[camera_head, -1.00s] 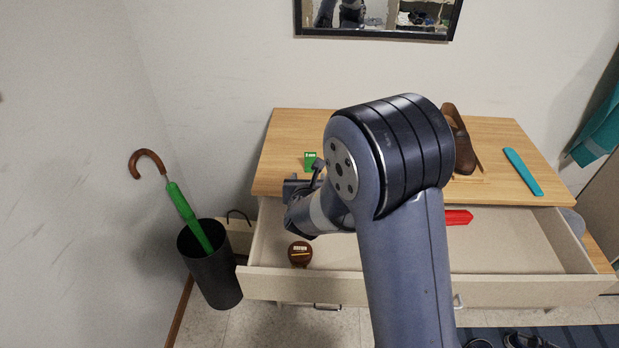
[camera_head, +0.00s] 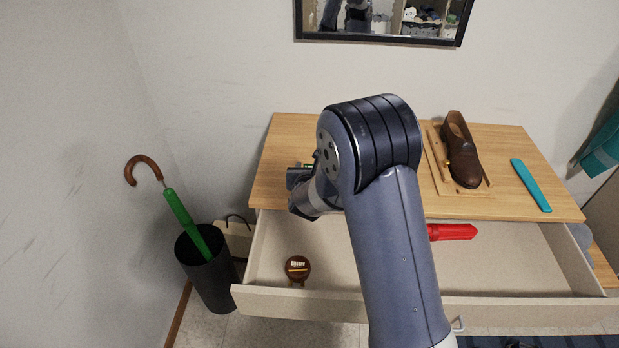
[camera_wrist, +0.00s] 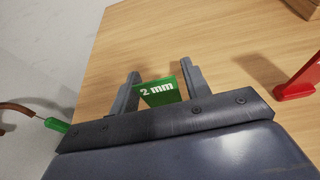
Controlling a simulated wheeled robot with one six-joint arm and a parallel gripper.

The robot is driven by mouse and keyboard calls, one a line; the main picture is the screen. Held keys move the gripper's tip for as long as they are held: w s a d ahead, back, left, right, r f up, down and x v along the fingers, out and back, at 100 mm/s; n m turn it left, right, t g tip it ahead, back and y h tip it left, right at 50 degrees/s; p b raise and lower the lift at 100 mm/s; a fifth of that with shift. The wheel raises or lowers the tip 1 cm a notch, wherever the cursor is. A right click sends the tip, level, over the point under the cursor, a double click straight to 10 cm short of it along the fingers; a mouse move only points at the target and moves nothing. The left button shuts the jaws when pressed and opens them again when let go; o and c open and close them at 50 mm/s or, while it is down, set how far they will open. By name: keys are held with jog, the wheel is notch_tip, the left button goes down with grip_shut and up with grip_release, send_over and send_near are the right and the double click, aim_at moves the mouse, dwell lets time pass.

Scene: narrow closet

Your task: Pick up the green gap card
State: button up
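The green gap card (camera_wrist: 160,92), marked "2 mm", shows in the wrist view between the two fingers of my gripper (camera_wrist: 158,88). The fingers stand apart, with a visible space on each side of the card. The card's lower part is hidden behind the gripper body. In the head view only a small green bit of the card (camera_head: 308,165) shows above my gripper (camera_head: 298,180), near the left side of the wooden top. The arm hides most of that area, and whether the fingers touch the card cannot be told there.
A brown shoe (camera_head: 460,155) sits on a wooden tray (camera_head: 462,191), with a teal strip (camera_head: 530,184) at right. A black bin (camera_head: 210,280) with an umbrella (camera_head: 180,210) stands left.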

jog(key=c, duration=0.7)
jog(key=shift+r, duration=0.1)
jog(key=shift+c, duration=0.2)
